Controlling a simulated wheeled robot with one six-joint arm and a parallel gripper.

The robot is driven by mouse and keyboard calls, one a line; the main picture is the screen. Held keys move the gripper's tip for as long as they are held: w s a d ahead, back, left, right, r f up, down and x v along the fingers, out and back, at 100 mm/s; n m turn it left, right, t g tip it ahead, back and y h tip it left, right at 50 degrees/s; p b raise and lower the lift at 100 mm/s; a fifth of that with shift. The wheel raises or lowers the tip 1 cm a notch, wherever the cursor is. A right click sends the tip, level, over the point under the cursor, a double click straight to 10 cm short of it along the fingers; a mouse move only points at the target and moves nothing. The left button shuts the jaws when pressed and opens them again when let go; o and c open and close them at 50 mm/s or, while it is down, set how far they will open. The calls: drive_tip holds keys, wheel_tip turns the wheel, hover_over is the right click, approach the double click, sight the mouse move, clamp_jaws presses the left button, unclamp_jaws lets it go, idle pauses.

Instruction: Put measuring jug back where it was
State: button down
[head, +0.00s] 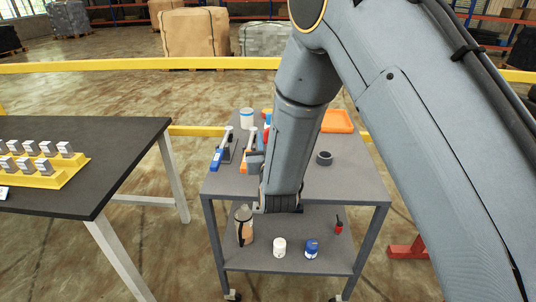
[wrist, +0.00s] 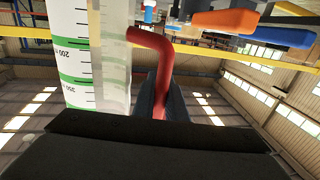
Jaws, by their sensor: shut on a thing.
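The measuring jug (wrist: 75,50) is at the left of the wrist view, a clear body with a white and green scale. Its red handle (wrist: 150,38) curves down between the fingers of my gripper (wrist: 162,98). My gripper is shut on this handle. The jug looks upside down or tilted in this view, and its base is cut off at the frame edge. In the head view my arm hides the jug and the fingertips, so I cannot tell whether the jug touches the cart (head: 350,185).
On the cart top stand a white cup (head: 247,118), a blue tool (head: 217,158), an orange tool (head: 246,158), a black tape roll (head: 324,158) and an orange tray (head: 338,121). A brown bottle (head: 244,225) and jars are below. A dark table (head: 110,135) is left. The cart's right top is clear.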

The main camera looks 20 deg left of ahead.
drive_tip(key=shift+f+p, duration=0.45)
drive_tip(key=shift+f, duration=2)
drive_tip(key=shift+f, duration=0.1)
drive_tip(key=c, duration=1.8)
unclamp_jaws()
drive_tip(key=b+v, duration=0.3)
drive_tip(key=v, duration=0.9)
drive_tip(key=shift+d, duration=0.1)
